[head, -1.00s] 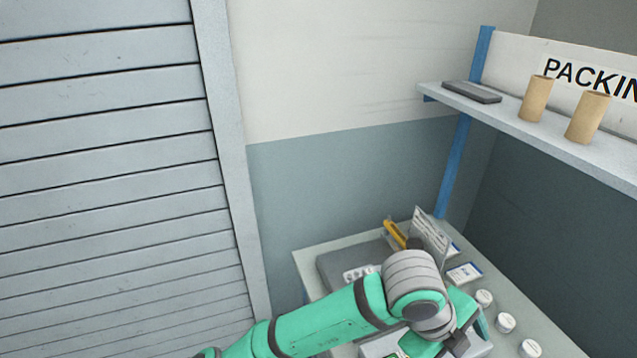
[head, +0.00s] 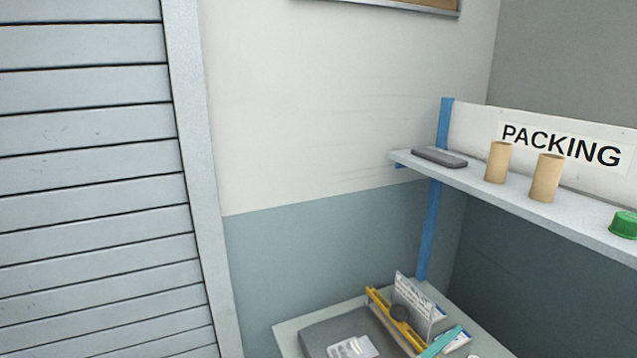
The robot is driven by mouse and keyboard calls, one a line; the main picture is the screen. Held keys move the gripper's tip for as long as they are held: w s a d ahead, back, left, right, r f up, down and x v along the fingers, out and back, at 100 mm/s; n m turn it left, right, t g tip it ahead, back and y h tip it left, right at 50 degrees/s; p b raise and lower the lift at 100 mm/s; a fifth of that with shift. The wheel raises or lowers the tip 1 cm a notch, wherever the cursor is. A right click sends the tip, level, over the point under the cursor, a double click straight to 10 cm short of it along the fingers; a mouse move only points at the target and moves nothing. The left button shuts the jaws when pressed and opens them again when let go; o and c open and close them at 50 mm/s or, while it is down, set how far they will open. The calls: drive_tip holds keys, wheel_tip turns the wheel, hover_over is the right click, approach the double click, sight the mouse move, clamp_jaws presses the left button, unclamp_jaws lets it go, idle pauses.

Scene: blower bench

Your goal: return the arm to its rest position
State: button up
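My gripper is not in view, and the head view does not show the pose of my arm. A teal strip (head: 441,342) pokes up at the bottom edge over the bench. I cannot tell whether it is part of my arm. Part of the bench top (head: 292,330) shows at the bottom, with a dark grey mat or case (head: 318,334) on it. A white blister-like pack (head: 352,347) lies on the grey surface. A yellow tool (head: 380,302) and an upright printed card (head: 412,298) stand behind it.
A shelf (head: 580,222) with a PACKING sign (head: 560,144) is at the right. It carries a dark flat device (head: 440,157), two cardboard tubes (head: 498,162) (head: 546,178) and a green lid (head: 624,225). A slatted shutter (head: 85,190) fills the left.

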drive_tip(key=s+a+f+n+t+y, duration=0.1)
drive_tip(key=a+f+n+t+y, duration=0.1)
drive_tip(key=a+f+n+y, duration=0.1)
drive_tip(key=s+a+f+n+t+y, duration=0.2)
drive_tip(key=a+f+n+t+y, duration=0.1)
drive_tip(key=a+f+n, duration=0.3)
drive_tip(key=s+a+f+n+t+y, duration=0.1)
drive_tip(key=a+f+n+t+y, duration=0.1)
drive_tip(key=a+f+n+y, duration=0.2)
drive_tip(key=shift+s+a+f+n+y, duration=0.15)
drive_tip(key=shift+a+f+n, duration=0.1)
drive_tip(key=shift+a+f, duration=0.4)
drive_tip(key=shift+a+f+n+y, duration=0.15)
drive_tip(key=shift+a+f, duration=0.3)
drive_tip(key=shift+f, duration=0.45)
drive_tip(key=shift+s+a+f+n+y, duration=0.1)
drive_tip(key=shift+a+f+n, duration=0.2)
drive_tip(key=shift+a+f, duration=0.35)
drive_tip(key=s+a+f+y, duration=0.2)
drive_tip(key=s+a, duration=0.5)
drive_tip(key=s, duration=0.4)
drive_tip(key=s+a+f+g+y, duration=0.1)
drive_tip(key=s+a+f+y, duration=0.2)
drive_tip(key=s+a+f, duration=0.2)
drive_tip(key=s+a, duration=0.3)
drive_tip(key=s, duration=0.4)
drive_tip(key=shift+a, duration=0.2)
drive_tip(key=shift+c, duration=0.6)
